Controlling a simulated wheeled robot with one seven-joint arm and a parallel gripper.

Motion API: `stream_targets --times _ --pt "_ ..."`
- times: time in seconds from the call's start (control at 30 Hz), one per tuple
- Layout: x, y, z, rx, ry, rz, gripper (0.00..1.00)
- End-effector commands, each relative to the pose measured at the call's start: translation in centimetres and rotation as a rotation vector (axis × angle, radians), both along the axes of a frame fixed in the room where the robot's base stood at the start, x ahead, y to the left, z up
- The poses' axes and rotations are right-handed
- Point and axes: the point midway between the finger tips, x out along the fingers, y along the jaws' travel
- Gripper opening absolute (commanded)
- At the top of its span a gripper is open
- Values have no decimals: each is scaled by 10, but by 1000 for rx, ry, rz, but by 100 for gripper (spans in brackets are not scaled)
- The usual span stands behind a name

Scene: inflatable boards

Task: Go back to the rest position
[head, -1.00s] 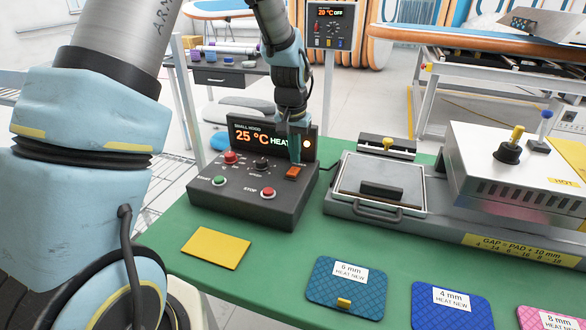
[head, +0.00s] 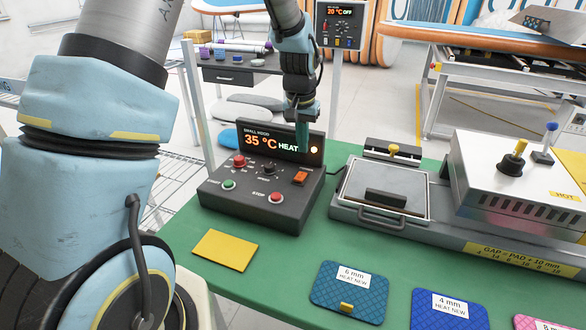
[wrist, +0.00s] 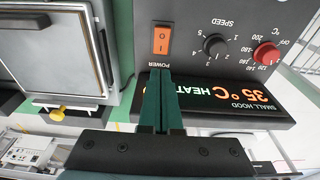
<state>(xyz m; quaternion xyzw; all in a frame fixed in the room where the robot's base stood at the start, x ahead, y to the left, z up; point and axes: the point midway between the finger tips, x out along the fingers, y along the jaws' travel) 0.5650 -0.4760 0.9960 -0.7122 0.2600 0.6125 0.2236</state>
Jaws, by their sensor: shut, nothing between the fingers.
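My gripper (head: 302,136) is above the right side of the control box (head: 262,208), in front of its display (head: 270,142). Its green fingers are closed together with nothing between them, and they show in the wrist view (wrist: 161,100) pointing toward the orange power switch (wrist: 161,39). The fingertips look apart from the switch in the wrist view. The display reads 35 °C HEAT with an orange light lit. My arm comes down from the top of the head view.
A heating press (head: 500,190) with a tray stands to the right on the green table (head: 270,275). A yellow pad (head: 225,250), a 6 mm pad (head: 349,292) and a 4 mm pad (head: 450,309) lie along the front. A post (head: 194,95) stands behind the box.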

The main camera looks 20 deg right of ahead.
Motion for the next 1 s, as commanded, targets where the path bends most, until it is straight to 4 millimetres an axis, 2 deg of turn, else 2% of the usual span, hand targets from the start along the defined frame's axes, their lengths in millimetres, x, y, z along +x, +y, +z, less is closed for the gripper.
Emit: stream_targets --times 0.17,0.27,0.37,0.4,0.47,0.5,0.6,0.7,0.83,1.0 --pt "1 7 2 0 0 11 0" --pt "4 36 11 0 0 60 0" --pt "4 92 24 -1 0 152 0" --pt "0 118 30 0 2 196 0" --pt "-9 159 37 0 4 268 0" --pt "-18 185 42 0 4 315 0" --pt "-45 241 49 0 6 426 0" --pt "-73 280 52 0 8 515 0" --pt "-98 306 53 0 10 583 0" --pt "-106 313 53 1 12 603 0"
